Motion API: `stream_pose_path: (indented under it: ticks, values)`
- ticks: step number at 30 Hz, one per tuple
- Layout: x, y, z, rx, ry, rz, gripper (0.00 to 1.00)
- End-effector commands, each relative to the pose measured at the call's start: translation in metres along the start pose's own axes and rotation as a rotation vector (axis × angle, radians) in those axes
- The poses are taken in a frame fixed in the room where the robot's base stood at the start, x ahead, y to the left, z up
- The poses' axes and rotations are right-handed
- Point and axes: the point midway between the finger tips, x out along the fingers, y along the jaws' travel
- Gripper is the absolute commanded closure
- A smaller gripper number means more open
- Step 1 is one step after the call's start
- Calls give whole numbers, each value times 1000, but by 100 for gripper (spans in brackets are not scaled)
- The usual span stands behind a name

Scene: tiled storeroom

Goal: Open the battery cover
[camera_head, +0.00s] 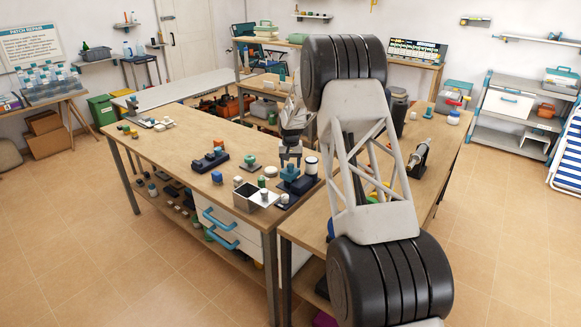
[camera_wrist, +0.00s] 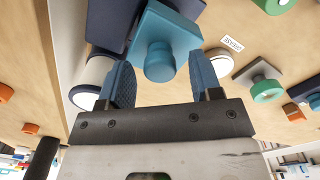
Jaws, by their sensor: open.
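A teal block with a round knob (camera_wrist: 160,62) sits on a dark navy body (camera_wrist: 112,22) in the wrist view. This teal block (camera_head: 290,173) is also near the right end of the left workbench in the head view. It looks like the battery cover, but I cannot tell for sure. My gripper (camera_head: 290,160) is just above it, pointing down. In the wrist view my gripper (camera_wrist: 162,76) is open, its two blue fingers on either side of the knob, with visible gaps. I cannot tell how far above the knob the fingertips are.
A white cylinder (camera_head: 311,166) stands close beside the navy body. A black-and-white flat device (camera_head: 246,190) and several small knobbed parts are nearby. A green knob on a grey plate (camera_wrist: 266,90) lies to the right in the wrist view.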

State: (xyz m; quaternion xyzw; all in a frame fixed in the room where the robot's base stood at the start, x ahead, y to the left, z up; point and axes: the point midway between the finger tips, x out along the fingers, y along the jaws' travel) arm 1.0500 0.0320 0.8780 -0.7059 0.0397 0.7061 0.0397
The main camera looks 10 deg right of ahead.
Motion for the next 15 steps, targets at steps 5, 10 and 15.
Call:
stream_pose_path:
  ticks: [5,10,15]
  values:
    - [12,0,0,0,0,0,41]
    - [15,0,0,0,0,0,41]
    - [14,0,0,0,0,0,41]
